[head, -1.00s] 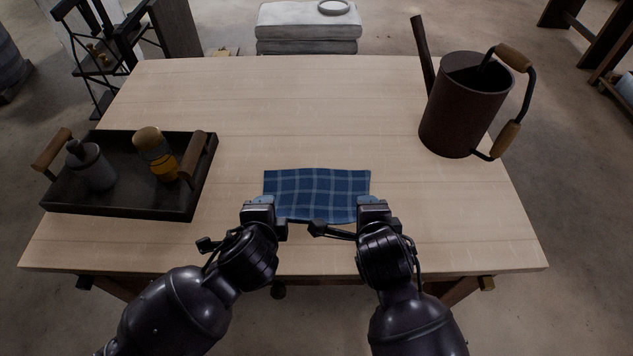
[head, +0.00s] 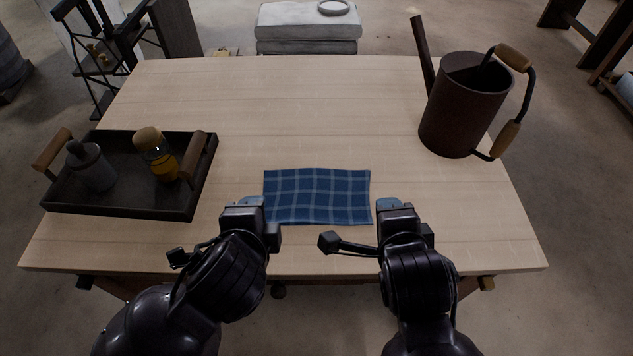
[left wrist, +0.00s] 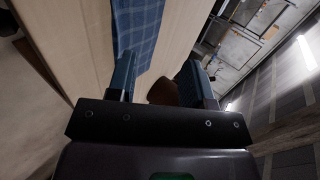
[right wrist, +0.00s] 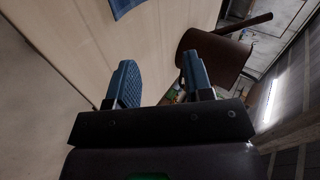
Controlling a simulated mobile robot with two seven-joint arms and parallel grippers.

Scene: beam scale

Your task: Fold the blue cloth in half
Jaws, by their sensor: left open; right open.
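The blue plaid cloth (head: 317,195) lies flat on the table as a rough rectangle near the front edge. It also shows in the left wrist view (left wrist: 138,28), and a corner shows in the right wrist view (right wrist: 124,6). My left gripper (head: 250,203) is open and empty, just off the cloth's left side near its front corner; its fingers (left wrist: 160,80) have nothing between them. My right gripper (head: 392,203) is open and empty, a little right of the cloth's front right corner; its fingers (right wrist: 160,82) also hold nothing.
A dark tray (head: 130,206) with wooden handles stands at the left, holding a grey bottle (head: 92,168) and an amber jar (head: 156,155). A brown metal can (head: 462,110) with a wood-grip handle stands at the back right. The table (head: 270,110) is clear behind the cloth.

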